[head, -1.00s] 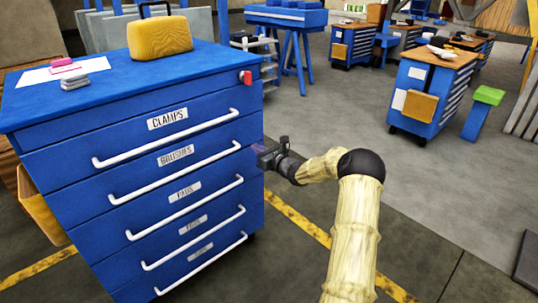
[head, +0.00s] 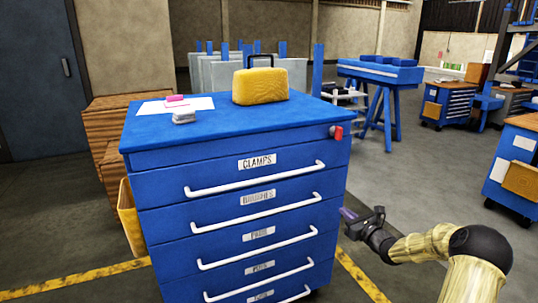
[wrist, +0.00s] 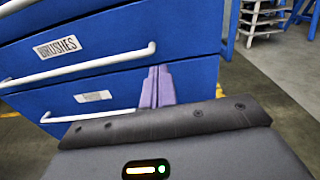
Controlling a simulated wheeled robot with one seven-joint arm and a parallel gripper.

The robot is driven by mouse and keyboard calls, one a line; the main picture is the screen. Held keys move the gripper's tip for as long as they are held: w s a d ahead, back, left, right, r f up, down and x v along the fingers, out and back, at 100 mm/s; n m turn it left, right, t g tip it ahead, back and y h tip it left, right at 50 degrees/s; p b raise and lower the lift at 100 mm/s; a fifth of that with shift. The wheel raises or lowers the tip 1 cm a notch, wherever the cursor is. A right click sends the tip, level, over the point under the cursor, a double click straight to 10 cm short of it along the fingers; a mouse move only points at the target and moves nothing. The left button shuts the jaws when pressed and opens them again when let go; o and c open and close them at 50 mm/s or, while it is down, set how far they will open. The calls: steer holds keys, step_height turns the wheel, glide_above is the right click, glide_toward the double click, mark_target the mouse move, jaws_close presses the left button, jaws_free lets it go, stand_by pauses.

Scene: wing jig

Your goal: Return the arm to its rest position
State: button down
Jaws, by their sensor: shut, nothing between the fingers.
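My gripper (head: 350,215) is at the lower right in the head view, beside the right edge of the blue drawer cabinet (head: 245,155). Its fingers are shut with nothing between them. In the wrist view the closed purple fingertips (wrist: 157,88) point toward the cabinet front (wrist: 200,45), near the white handle (wrist: 85,68) of the drawer labelled BRUSHES. I cannot tell the exact gap to the cabinet. My arm (head: 425,245) is bent, with its black joint at the right. All the cabinet drawers look closed.
On the cabinet top are a yellow case (head: 260,86), a grey block (head: 184,118) and a pink block (head: 176,99) on white paper. A yellow bin (head: 132,218) hangs at the cabinet's left. A blue workbench (head: 380,72) stands behind. Grey floor right of the cabinet is open.

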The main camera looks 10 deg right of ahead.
steer(key=s+a+f+n+g+y, duration=0.2)
steer(key=s+a+n+g, duration=0.5)
steer(key=a, duration=0.4)
steer(key=s+a+f+n+g+y, duration=0.1)
steer(key=s+a+n+g, duration=0.4)
steer(key=s+a+n, duration=0.55)
steer(key=s+r+n+g+h, duration=0.25)
steer(key=s+n+h, duration=0.55)
steer(key=s+n, duration=0.9)
step_height(320, 180, up, 30)
steer(key=s+m+p, duration=0.2)
steer(key=p, duration=2.8)
steer(key=shift+r, duration=0.25)
steer(key=shift+a, duration=0.1)
